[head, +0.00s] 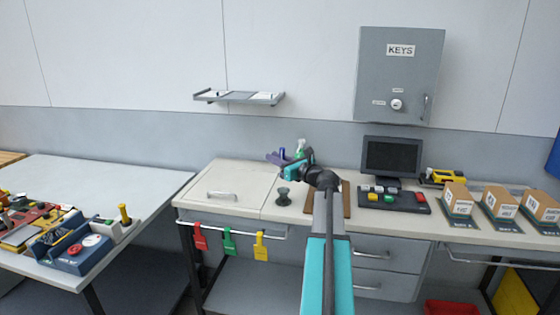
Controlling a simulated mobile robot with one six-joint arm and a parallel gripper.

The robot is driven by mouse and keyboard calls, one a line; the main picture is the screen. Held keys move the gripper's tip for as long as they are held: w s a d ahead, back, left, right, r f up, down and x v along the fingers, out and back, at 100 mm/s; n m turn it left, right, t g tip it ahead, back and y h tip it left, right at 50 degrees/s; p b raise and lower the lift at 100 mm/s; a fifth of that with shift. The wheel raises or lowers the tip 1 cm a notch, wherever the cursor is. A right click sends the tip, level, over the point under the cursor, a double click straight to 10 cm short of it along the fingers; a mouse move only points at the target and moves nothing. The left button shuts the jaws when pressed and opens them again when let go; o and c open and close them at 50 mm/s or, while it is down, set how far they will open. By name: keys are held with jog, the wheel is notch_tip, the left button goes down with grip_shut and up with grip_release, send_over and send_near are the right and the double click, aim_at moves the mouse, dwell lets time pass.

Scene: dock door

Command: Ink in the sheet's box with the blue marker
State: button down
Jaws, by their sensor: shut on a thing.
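My gripper (280,160) is above the back of the pale worktop, at the end of my teal and grey arm, and is shut. A small blue upright thing (282,153), which looks like the blue marker, shows at its jaws; it is too small to make out its tip. A brown board (346,200) lies on the worktop just right of my arm and is partly covered by it. The sheet and its box cannot be made out; my arm hides part of that area.
A dark stamp-like knob (283,197) stands left of my arm. A green and white bottle (301,147) is behind my gripper. A monitor (391,157), a button panel (393,198) and boxes (497,201) stand to the right. The hatch lid (228,187) at left is clear.

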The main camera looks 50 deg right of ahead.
jog(key=w+a+f+n+g+y, duration=0.1)
jog(key=w+a+f+n+y, duration=0.2)
jog(key=a, duration=0.7)
jog(key=w+a+f+n+y, duration=0.1)
jog(key=a+f+y, duration=0.3)
jog(key=a, duration=0.5)
jog(key=w+a+f+n+g+y, duration=0.15)
jog(key=a+f, duration=0.35)
jog(key=a, duration=0.5)
jog(key=s+a+f+n+g+y, duration=0.1)
jog(key=s+a+f+n+y, duration=0.1)
jog(key=a, duration=0.7)
jog(key=s+a+f+n+g+y, duration=0.2)
jog(key=a+f+y, duration=0.1)
jog(key=a, duration=0.5)
jog(key=s+a+f+n+g+y, duration=0.2)
jog(key=a, duration=0.7)
jog(key=shift+a+f, duration=0.3)
jog(key=shift+f, duration=0.1)
jog(key=shift+s+y, duration=0.1)
jog(key=shift+y, duration=0.15)
